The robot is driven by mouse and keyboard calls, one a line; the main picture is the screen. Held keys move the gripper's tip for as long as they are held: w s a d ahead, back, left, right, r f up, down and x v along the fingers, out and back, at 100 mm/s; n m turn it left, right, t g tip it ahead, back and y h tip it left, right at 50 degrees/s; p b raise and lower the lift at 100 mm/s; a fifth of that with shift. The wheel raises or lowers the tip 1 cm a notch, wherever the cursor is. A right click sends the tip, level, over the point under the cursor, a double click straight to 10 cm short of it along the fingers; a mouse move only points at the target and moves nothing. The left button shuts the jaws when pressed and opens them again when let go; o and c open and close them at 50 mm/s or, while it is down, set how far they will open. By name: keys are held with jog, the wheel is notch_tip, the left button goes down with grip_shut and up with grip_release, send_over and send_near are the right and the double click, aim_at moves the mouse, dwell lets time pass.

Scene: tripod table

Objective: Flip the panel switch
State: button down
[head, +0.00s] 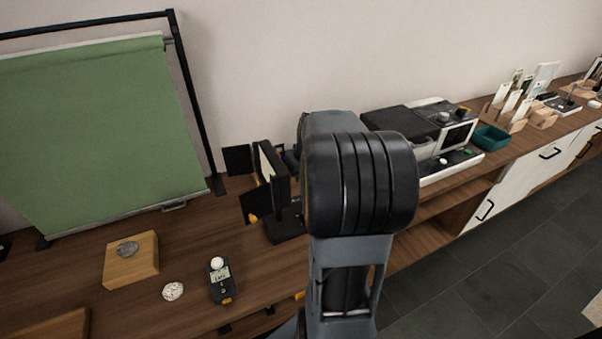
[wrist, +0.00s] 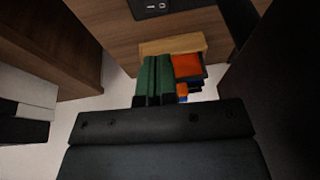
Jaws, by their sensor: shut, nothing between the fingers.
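A small black plate with pale marks (wrist: 155,7) is set on a brown wooden surface at the top edge of the wrist view. It is cut off by the frame, and I cannot tell whether it is the panel switch. No switch is clearly visible in the head view. My gripper (wrist: 155,60) shows in the wrist view as two slim greenish fingers side by side, beyond a broad dark body. It is shut and empty, apart from the black plate. In the head view my own arm hides the gripper.
A wooden ledge (wrist: 172,45) and orange and blue items (wrist: 187,66) sit close to the fingers. A dark upright surface fills the wrist view's right side. In the head view, a wooden counter (head: 190,240) carries a black handheld meter (head: 225,289), a wooden block (head: 131,262) and a green screen (head: 100,125).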

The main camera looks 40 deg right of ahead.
send_near(296, 201)
jog(key=x, duration=0.2)
jog(key=w+x, duration=0.1)
jog(key=x, duration=0.2)
jog(key=shift+w+a+b, duration=0.15)
jog(key=shift+b, duration=0.25)
jog(key=shift+a+f, duration=0.15)
jog(key=shift+f, duration=0.6)
jog(key=shift+w+a+f+b, duration=0.15)
jog(key=shift+a+f+b, duration=0.1)
jog(key=shift+f+b, duration=0.6)
jog(key=shift+a+r, duration=0.1)
jog(key=shift+r, duration=0.3)
jog(key=shift+f, duration=0.1)
jog(key=shift+d, duration=0.25)
jog(key=shift+s+d, duration=0.3)
jog(key=shift+d, duration=0.2)
